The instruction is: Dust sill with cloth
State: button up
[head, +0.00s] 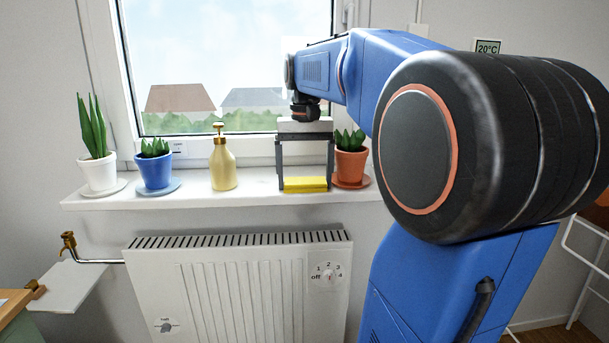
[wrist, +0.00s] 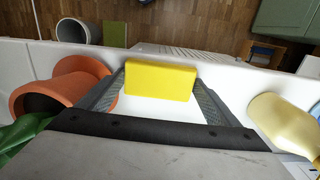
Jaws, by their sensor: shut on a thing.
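The cloth (head: 305,185) is a yellow, block-like folded piece at the sill's right part. My gripper (head: 305,179) points straight down over the sill and is shut on the cloth, one finger at each end. In the wrist view the cloth (wrist: 160,80) spans between the fingertips of my gripper (wrist: 161,90). The white sill (head: 215,198) runs under the window; the cloth is at its surface near the front edge, though contact is hard to tell. The sill also shows in the wrist view (wrist: 222,78).
A terracotta plant pot (head: 350,166) stands close on the gripper's right, a gold pump bottle (head: 223,165) on its left. Further left are a blue pot (head: 154,171) and a white pot (head: 98,172). A radiator (head: 240,290) is below. Sill between bottle and gripper is clear.

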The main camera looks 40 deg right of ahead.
aim_at(305, 180)
jog(key=shift+r, duration=3.05)
jog(key=shift+r, duration=1.45)
